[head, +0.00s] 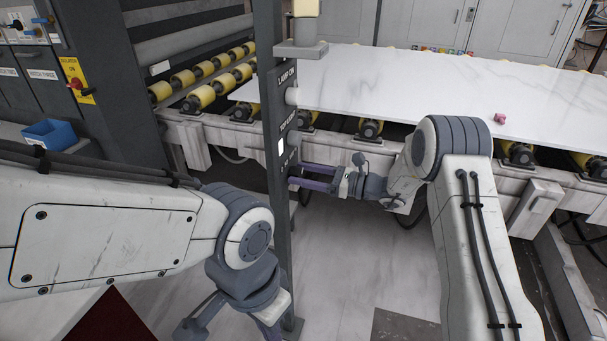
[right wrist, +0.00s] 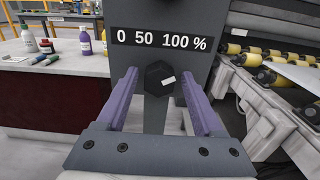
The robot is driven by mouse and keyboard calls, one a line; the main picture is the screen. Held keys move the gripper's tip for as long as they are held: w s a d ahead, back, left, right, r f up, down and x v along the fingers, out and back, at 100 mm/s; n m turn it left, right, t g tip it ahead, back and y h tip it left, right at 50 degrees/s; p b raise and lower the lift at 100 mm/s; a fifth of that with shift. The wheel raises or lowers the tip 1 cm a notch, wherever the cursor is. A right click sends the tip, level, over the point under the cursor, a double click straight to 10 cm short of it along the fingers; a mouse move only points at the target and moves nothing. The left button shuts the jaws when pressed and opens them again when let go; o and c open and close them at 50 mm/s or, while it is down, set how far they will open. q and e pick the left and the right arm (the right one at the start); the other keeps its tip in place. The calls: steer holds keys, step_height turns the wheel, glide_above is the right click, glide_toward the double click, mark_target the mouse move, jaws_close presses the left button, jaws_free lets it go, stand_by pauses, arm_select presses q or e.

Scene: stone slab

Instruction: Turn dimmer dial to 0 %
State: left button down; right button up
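The dimmer dial (right wrist: 157,78) is a dark faceted knob on a dark grey post, below a black label (right wrist: 160,40) reading 0, 50, 100 %. A short white mark sits on the knob's right side, under the 100 % end. My right gripper (right wrist: 158,74) is open, with one purple finger on each side of the knob; gaps show between fingers and knob. In the head view my right gripper (head: 292,182) reaches the post (head: 277,215) from the right; the dial is not clear there. My left gripper (head: 268,328) hangs low and is cut off by the bottom edge.
Higher on the post is a pale round button (head: 292,95) labelled LAMP ON. A white stone slab (head: 420,85) lies on yellow rollers behind. A blue bin (head: 48,134) stands at left. Bottles, including a purple one (right wrist: 84,42), stand on a bench at left.

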jaws_close()
steer(key=shift+f+n+b, duration=0.15)
steer(key=shift+n+b, duration=0.25)
steer(key=shift+b, duration=0.35)
steer(key=shift+s+f+n+b, duration=0.1)
steer(key=shift+n+b, duration=5.75)
steer(key=shift+b, duration=3.25)
steer(key=shift+s+f+n+b, duration=0.1)
steer(key=shift+n+b, duration=5.75)
steer(key=shift+b, duration=3.2)
steer(key=shift+o, duration=1.6)
jaws_free()
